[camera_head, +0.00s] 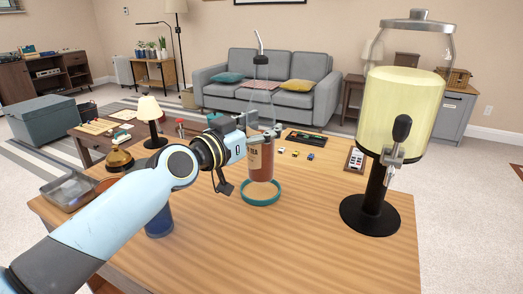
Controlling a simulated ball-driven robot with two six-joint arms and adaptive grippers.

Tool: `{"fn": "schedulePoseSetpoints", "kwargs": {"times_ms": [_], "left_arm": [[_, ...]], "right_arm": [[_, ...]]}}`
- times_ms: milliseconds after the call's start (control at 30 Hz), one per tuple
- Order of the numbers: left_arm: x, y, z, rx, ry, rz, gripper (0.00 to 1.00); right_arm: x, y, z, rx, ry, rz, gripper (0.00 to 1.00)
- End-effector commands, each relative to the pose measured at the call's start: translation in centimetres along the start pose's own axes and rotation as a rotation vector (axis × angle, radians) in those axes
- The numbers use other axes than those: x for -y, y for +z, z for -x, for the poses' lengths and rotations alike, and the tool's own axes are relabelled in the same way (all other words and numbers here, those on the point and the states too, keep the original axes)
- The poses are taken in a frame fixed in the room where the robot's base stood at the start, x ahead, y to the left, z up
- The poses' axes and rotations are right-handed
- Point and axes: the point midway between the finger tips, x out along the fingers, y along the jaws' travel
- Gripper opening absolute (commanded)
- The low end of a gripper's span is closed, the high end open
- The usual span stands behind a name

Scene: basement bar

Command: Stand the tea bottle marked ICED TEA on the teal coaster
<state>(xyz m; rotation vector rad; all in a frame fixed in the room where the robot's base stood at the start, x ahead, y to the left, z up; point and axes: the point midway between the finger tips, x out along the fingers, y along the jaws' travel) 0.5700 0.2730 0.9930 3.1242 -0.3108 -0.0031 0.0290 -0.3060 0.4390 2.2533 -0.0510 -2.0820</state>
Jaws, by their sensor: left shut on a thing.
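The tea bottle (261,163) is tall, with clear upper glass, reddish-brown tea and a pale label partly hidden by my gripper; only the label's last letters show. My left gripper (258,138) is shut on the bottle around its middle, reaching in from the left. The bottle is upright. My right gripper is not in view.
A drink dispenser (402,112) on a black stand (377,216) stands to the right. A blue cup (159,224) is partly behind my arm. A small lamp (150,109), a metal tray (70,190) and a dark tray (304,140) lie further back. The table's front (270,255) is clear.

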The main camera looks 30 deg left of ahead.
Motion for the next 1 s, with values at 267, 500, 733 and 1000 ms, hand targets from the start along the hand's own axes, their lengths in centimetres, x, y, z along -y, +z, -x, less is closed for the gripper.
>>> {"fn": "schedulePoseSetpoints", "kwargs": {"times_ms": [267,500,733,1000], "left_arm": [[0.2,3.6,-0.1,-0.002,0.0,0.002,0.0],[0.2,3.8,-0.1,-0.004,0.0,0.0,0.0],[0.1,4.2,-0.1,-0.004,0.0,-0.001,0.0],[0.1,4.2,-0.1,0.0,0.0,0.0,0.82]], "right_arm": [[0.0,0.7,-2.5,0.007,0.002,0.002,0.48],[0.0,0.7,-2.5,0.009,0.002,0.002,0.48],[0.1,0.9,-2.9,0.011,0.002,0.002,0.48],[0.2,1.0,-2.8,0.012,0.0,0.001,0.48]]}}
